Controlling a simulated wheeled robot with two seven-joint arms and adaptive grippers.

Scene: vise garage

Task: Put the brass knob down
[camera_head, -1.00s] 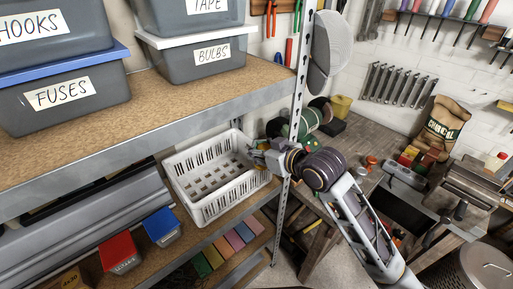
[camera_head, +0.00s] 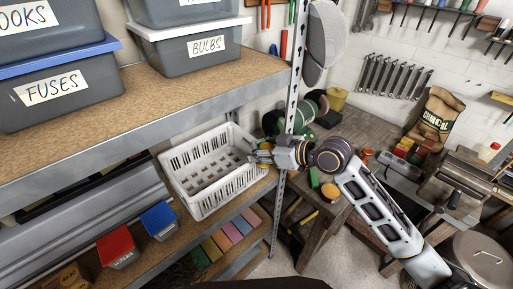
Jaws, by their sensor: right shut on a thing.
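My right gripper (camera_head: 260,156) comes in from the right past the shelf post, with its fingertips at the right end of the white slatted basket (camera_head: 212,203). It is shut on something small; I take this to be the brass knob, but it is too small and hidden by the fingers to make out. I cannot tell whether the fingers touch the basket rim. The basket stands on the middle shelf and its visible floor looks empty. My left gripper is not in view.
The upright shelf post (camera_head: 293,75) stands close beside my right wrist. The upper shelf (camera_head: 190,95) carries grey bins above the basket. Red (camera_head: 117,248) and blue (camera_head: 160,220) bins sit left of the basket. A cluttered workbench (camera_head: 375,130) lies behind my right arm.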

